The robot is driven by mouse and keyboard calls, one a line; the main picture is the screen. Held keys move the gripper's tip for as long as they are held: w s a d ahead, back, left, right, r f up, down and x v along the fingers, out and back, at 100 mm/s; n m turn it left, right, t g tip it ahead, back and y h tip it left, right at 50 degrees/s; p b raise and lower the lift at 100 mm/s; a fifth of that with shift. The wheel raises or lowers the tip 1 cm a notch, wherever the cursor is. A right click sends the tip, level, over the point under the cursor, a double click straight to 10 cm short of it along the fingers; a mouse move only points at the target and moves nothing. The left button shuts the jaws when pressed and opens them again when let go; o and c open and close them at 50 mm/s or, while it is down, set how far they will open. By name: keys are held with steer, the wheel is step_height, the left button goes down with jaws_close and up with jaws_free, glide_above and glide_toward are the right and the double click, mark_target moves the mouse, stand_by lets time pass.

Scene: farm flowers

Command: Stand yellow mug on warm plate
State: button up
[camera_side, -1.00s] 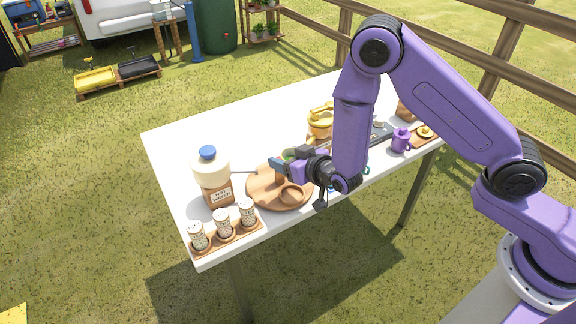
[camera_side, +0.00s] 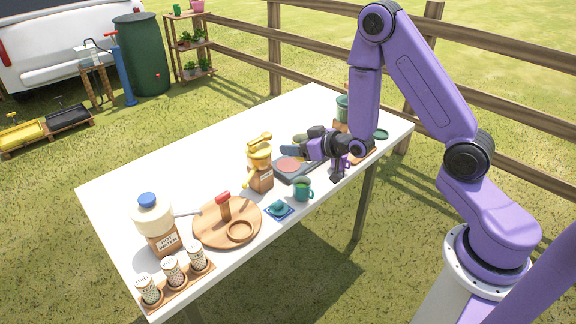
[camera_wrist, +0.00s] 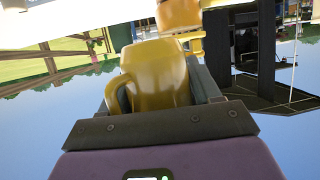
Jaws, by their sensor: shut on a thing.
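My gripper (camera_side: 293,150) is shut on the yellow mug (camera_wrist: 160,72), which fills the space between the jaws in the wrist view, its handle toward the left. In the side view, only a bit of the yellow mug (camera_side: 299,140) shows behind the fingers. The warm plate (camera_side: 292,176) is a dark slab with a reddish round disc (camera_side: 289,164), near the right part of the table. My gripper is over or just behind its far edge; the height of the mug above it is hard to tell.
A yellow-topped jar (camera_side: 261,172) stands just left of the plate. A purple mug (camera_side: 342,162) is partly hidden by my wrist. A round wooden board (camera_side: 205,224) is further left. The table's back left is clear.

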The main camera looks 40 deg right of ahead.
steer(key=s+d, duration=0.2)
steer(key=d, duration=0.3)
glide_above(284, 163)
steer(key=f, duration=0.8)
steer(key=shift+s+f, duration=0.2)
steer(key=shift+s, duration=0.1)
steer(key=shift+w+f, duration=0.2)
steer(key=shift+f, duration=0.05)
steer(key=shift+w+f, duration=0.1)
steer(key=shift+f, duration=1.5)
steer(key=o, duration=1.3)
steer(key=shift+f, duration=0.15)
